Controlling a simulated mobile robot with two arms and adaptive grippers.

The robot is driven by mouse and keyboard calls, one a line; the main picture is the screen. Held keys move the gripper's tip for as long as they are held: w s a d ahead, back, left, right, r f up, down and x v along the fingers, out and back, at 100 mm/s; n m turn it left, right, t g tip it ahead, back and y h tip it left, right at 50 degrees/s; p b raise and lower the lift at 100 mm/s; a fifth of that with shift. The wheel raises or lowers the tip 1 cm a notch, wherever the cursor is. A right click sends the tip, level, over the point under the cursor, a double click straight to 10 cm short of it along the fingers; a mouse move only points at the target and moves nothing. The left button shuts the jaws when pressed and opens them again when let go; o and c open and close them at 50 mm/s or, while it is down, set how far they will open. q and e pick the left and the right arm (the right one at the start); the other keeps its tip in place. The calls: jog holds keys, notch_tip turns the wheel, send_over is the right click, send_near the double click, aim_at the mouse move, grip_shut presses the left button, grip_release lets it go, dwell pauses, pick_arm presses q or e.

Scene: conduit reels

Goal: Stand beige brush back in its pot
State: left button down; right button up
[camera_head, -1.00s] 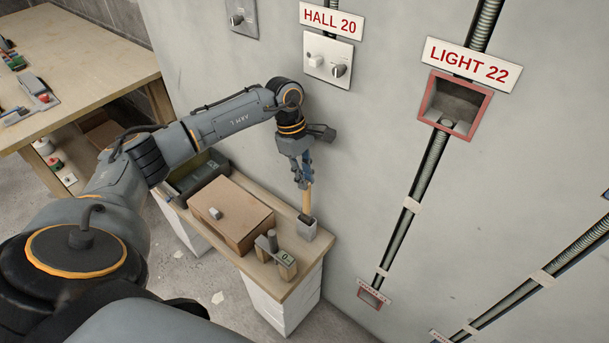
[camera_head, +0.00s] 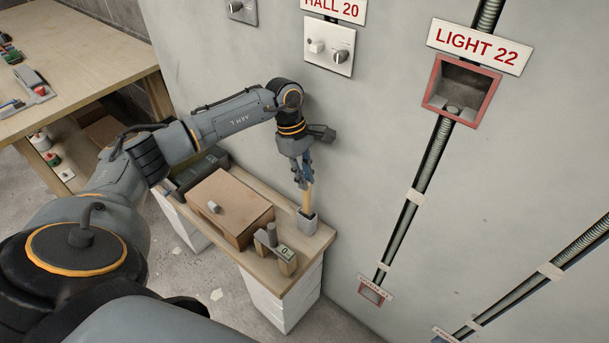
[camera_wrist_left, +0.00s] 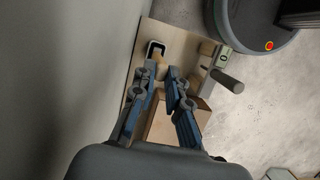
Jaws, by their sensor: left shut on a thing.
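The beige brush (camera_head: 308,197) stands nearly upright, its lower end at the mouth of a small grey pot (camera_head: 307,223) near the wall-side corner of the small cabinet top. It seems to reach inside the rim; how deep is hidden. My left gripper (camera_head: 304,184) points down above the pot, shut on the upper part of the brush. In the left wrist view, the fingers (camera_wrist_left: 164,76) flank the brush (camera_wrist_left: 160,61), and the pot's open rim (camera_wrist_left: 155,44) shows just beyond. My right gripper is not in view.
A brown box (camera_head: 230,208) and a small block marked 0 (camera_head: 286,254) with a grey peg beside it stand near the pot. A dark case (camera_head: 200,170) lies behind the box. The wall (camera_head: 390,60) rises close behind the gripper. A workbench (camera_head: 90,60) is at the upper left.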

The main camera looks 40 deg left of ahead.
pick_arm(q)
jog(key=shift+f+b, duration=0.4)
jog(key=shift+f, duration=0.25)
jog(key=shift+f+b, duration=0.35)
jog(key=shift+f, duration=0.1)
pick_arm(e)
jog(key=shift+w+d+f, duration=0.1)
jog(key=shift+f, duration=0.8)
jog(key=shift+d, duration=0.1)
pick_arm(q)
jog(key=c, duration=1.3)
grip_release()
jog(key=shift+o, duration=0.2)
jog(key=shift+r, duration=0.15)
jog(key=v, duration=0.8)
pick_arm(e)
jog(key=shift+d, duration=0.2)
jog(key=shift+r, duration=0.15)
